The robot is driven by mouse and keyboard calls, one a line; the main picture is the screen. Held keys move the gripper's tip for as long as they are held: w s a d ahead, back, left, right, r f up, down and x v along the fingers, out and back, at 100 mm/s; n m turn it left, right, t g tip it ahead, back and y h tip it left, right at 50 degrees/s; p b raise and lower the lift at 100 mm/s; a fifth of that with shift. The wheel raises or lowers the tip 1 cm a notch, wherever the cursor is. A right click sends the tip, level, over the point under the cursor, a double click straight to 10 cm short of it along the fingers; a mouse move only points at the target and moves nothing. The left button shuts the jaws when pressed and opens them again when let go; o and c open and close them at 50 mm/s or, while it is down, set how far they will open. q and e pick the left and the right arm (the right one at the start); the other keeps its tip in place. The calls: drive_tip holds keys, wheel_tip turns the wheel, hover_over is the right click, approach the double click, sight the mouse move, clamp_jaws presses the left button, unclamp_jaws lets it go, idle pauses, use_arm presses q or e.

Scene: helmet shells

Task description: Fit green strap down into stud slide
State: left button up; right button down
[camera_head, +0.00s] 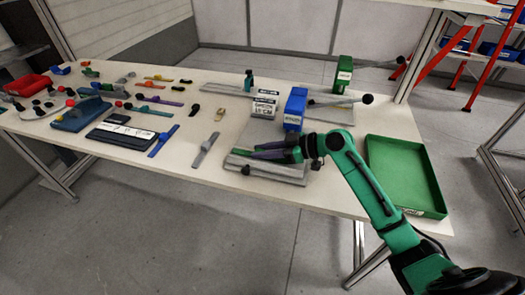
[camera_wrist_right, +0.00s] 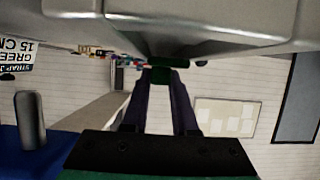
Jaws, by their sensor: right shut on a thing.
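My right gripper (camera_head: 252,152) reaches in from the right, low over a grey metal fixture (camera_head: 268,174) near the table's front edge. This fixture may hold the stud slide, but I cannot make out a slide or stud. In the wrist view, the dark fingers of my right gripper (camera_wrist_right: 160,84) are shut on a small dark green piece (camera_wrist_right: 170,75), which looks like the green strap. A large grey metal surface (camera_wrist_right: 200,35) lies very close to the piece; I cannot tell whether they touch. My left gripper is not in view.
A green tray (camera_head: 405,175) lies empty at the right. Several straps, dark cases and a red bin (camera_head: 30,84) fill the left. A lever fixture (camera_head: 340,108) is farther back.

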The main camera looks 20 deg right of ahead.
drive_tip(key=c, duration=0.6)
unclamp_jaws()
drive_tip(key=b+v, duration=0.2)
drive_tip(key=v, duration=1.2)
drive_tip(key=shift+s+d+r, duration=0.15)
drive_tip(key=shift+d, duration=0.05)
